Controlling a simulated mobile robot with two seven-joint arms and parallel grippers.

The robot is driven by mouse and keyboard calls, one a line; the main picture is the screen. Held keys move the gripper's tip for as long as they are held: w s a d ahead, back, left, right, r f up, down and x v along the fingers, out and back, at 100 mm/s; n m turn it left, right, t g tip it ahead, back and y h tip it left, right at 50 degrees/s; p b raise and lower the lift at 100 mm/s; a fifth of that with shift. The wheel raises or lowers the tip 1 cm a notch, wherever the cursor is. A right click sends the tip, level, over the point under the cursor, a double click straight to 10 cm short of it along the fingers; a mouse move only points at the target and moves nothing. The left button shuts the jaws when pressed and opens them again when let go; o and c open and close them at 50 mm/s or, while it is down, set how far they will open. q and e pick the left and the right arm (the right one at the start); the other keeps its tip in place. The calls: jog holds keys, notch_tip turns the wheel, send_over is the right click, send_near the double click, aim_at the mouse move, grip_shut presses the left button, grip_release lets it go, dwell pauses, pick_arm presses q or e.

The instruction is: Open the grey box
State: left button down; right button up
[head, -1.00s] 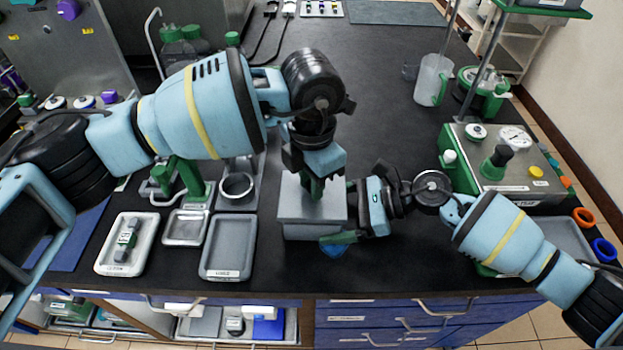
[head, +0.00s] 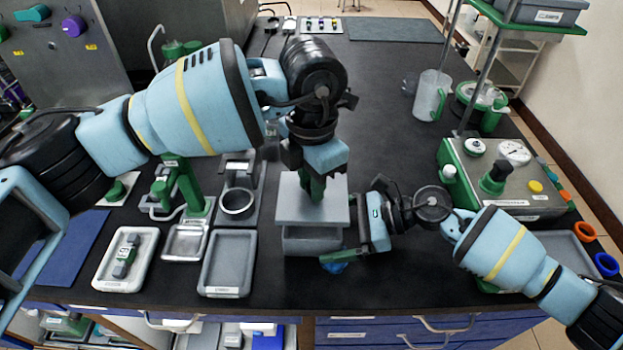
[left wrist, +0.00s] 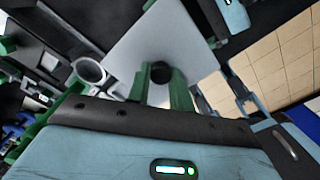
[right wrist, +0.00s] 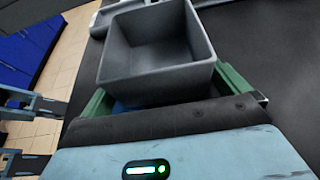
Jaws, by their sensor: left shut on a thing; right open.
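The grey box (head: 300,243) stands on the dark bench. In the right wrist view the box (right wrist: 165,85) is uncovered, and its inside looks empty. Its flat grey lid (head: 290,208) is held level above the box in the head view. My left gripper (head: 316,188) points down and is shut on the lid's dark round knob (left wrist: 160,72). My right gripper (right wrist: 168,92) is open, with one green finger on either side of the box's near end. In the head view my right gripper (head: 345,253) is low at the box's right side; its far finger is hidden.
Trays (head: 228,263) and a round holder (head: 237,203) stand left of the box. A blue item (head: 333,267) shows partly beneath my right gripper. A control unit (head: 500,180) and a jug (head: 430,95) stand to the right.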

pick_arm(q)
jog(key=shift+g, duration=0.3)
notch_tip(320, 180, down, 5)
jog(key=shift+r+b, duration=0.1)
jog(key=shift+b, duration=0.95)
pick_arm(e)
jog(key=v, duration=1.1)
jog(key=shift+d, duration=0.15)
jog(key=shift+s+d+r, duration=0.1)
jog(key=shift+d+r, duration=0.15)
jog(key=shift+d, duration=0.05)
pick_arm(q)
jog(key=shift+s, duration=0.1)
